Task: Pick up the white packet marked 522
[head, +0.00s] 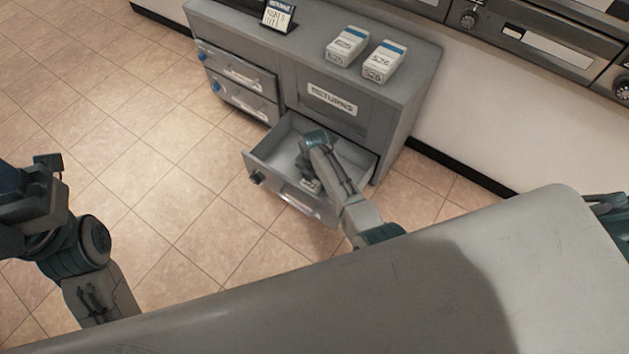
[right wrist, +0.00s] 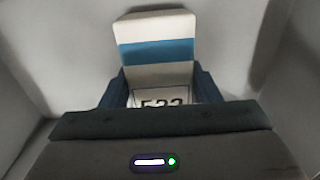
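The white packet marked 522 (right wrist: 157,72) has a blue band and shows in the right wrist view, its number partly cut off by the gripper body. My right gripper (right wrist: 160,92) has a dark finger close against each side of the packet, with no clear gap, so it looks shut on it. In the head view my right arm reaches down into the open drawer (head: 262,152), and it mostly hides the packet and the fingertips. My left arm is at the left of the head view; its fingers do not show.
The grey cabinet (head: 405,100) has a RETURNS label. Two other white packets with blue bands stand on top, one marked 526 (head: 380,62) and one with a hard-to-read number (head: 346,45). A small sign (head: 279,15) stands beside them. The drawer walls surround my right gripper. The tiled floor (head: 170,140) at left is clear.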

